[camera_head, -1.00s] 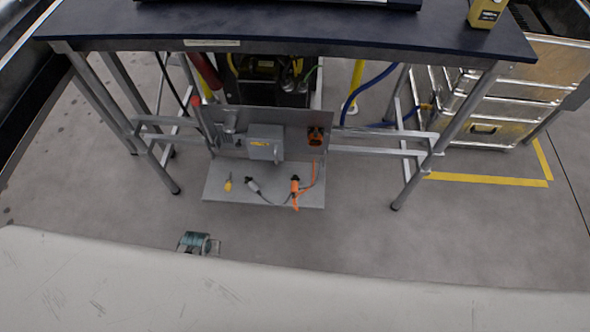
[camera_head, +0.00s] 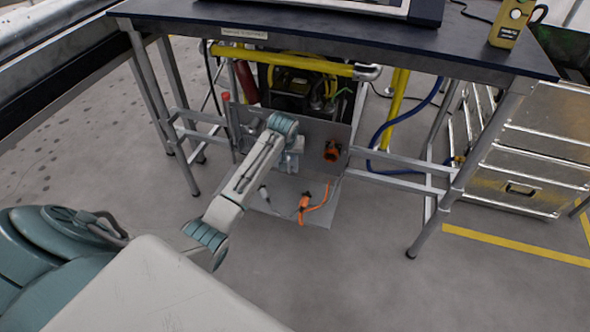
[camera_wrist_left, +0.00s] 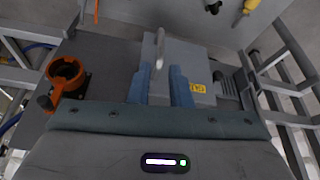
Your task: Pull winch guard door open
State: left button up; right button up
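A grey box with a yellow label (camera_wrist_left: 197,88) and a pale upright handle (camera_wrist_left: 159,48) shows in the left wrist view. It looks like the winch guard, and its door looks closed. My left gripper (camera_wrist_left: 160,78) is open, its two blue fingers apart at the face of the box. The handle lies in line with the gap between the fingertips; I cannot tell whether they touch it. In the head view my left arm (camera_head: 245,180) reaches under the table and hides most of the box and the gripper. My right gripper is not in view.
An orange socket (camera_head: 332,152) is beside the box; it also shows in the wrist view (camera_wrist_left: 66,76). An orange plug and cable (camera_head: 303,207) lie on the grey lower plate. Table legs (camera_head: 470,165) and crossbars flank the space. Metal cases (camera_head: 530,160) stand at right.

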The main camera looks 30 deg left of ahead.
aim_at(289, 161)
pick_arm(q)
jog(key=b+x, duration=0.2)
jog(key=x, duration=0.5)
jog(key=shift+f, duration=0.45)
jog(key=shift+w+a+f, duration=0.1)
jog(key=shift+w+f, duration=0.15)
jog(key=shift+f, duration=0.3)
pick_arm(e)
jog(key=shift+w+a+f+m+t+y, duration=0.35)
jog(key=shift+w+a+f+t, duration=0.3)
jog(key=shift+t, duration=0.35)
pick_arm(q)
grip_shut()
